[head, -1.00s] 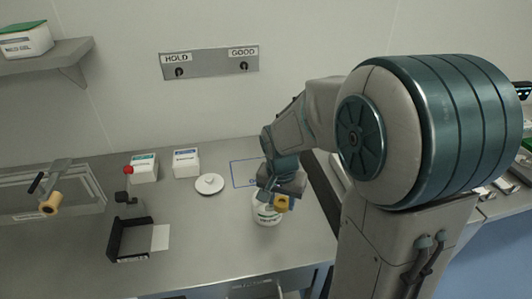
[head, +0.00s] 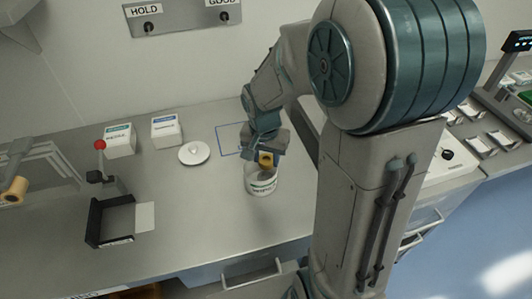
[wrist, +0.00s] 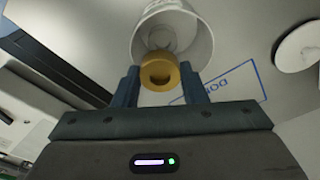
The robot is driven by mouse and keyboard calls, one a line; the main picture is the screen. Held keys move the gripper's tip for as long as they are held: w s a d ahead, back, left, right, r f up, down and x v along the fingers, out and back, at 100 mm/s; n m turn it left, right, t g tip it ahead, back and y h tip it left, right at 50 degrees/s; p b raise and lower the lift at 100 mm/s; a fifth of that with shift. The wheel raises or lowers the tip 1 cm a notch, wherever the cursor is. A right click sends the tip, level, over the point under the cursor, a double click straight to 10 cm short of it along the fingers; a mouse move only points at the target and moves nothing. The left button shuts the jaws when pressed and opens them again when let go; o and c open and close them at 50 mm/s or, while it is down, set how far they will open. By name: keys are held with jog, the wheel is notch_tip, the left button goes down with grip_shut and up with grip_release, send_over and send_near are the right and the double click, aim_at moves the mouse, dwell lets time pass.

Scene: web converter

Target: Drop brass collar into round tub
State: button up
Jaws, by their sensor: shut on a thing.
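The brass collar (head: 266,159) is a short yellow ring with a hole. My gripper (wrist: 160,82) is shut on it, one finger on each side, and it also shows in the wrist view (wrist: 160,72). The round tub (head: 262,182) is white with a green-lettered label and stands upright on the bench. Its open mouth faces up. In the head view the collar is at or just above the tub's rim. In the wrist view the collar overlaps the near edge of the tub (wrist: 203,36). I cannot tell how far it is above the rim.
A white round lid (head: 195,152) lies left of the tub on the steel bench (head: 190,220). Two white boxes stand behind it. A black bracket (head: 105,222) and a red-knobbed device (head: 99,146) are at left. A blue outlined area (head: 229,140) lies behind the tub.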

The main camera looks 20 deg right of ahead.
aim_at(264, 165)
jog(key=shift+f, duration=0.5)
jog(key=o, duration=1.2)
jog(key=shift+r, duration=0.1)
jog(key=r, duration=0.4)
jog(key=s+r, duration=0.1)
jog(key=r, duration=0.4)
jog(key=a+r+b, duration=0.1)
jog(key=r, duration=0.3)
jog(key=shift+s+r, duration=0.2)
jog(key=shift+r, duration=0.15)
